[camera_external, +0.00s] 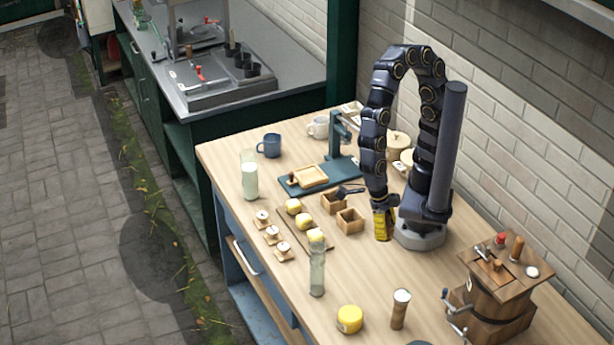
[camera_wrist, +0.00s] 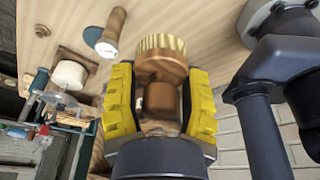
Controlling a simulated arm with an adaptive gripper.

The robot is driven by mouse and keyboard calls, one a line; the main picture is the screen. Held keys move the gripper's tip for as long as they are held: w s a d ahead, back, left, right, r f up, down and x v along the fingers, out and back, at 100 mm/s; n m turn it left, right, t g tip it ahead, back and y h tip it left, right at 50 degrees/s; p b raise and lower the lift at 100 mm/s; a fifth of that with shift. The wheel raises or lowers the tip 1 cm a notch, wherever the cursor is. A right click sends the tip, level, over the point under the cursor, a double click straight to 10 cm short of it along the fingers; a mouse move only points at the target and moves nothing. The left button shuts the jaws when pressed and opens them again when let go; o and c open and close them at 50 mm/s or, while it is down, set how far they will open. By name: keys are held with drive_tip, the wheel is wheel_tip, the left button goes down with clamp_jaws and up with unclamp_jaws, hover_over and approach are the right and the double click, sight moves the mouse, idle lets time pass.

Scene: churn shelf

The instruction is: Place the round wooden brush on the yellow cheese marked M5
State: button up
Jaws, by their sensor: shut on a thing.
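My gripper (camera_external: 383,224) points down above the table in front of my arm's base. In the wrist view its yellow fingers (camera_wrist: 160,100) are shut on the round wooden brush (camera_wrist: 160,68), with pale bristles facing away from the palm. In the external view I cannot make out the brush between the fingers. Small yellow cheeses (camera_external: 304,221) stand in a row on a thin board, left of my gripper and apart from it. A larger yellow round (camera_external: 349,319) sits nearer the front. No mark M5 is readable on any of them.
Small wooden boxes (camera_external: 350,221) stand between my gripper and the cheeses. A clear bottle (camera_external: 317,272) stands beside the row. A wooden cylinder (camera_external: 399,312) and a wooden churn (camera_external: 494,300) are toward the front right. The table below my gripper is mostly bare.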

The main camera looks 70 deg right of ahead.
wheel_tip(320, 180, down, 2)
drive_tip(key=shift+f, duration=0.1)
drive_tip(key=w+a+f, duration=0.2)
drive_tip(key=a+f, duration=0.2)
drive_tip(key=a, duration=0.5)
hover_over(356, 315)
drive_tip(key=f, duration=0.6)
drive_tip(key=shift+w+d, duration=0.1)
drive_tip(key=shift+w, duration=0.3)
drive_tip(key=shift+f, duration=1.55)
drive_tip(key=shift+f, duration=0.1)
drive_tip(key=o, duration=1)
drive_tip(key=v, duration=1.2)
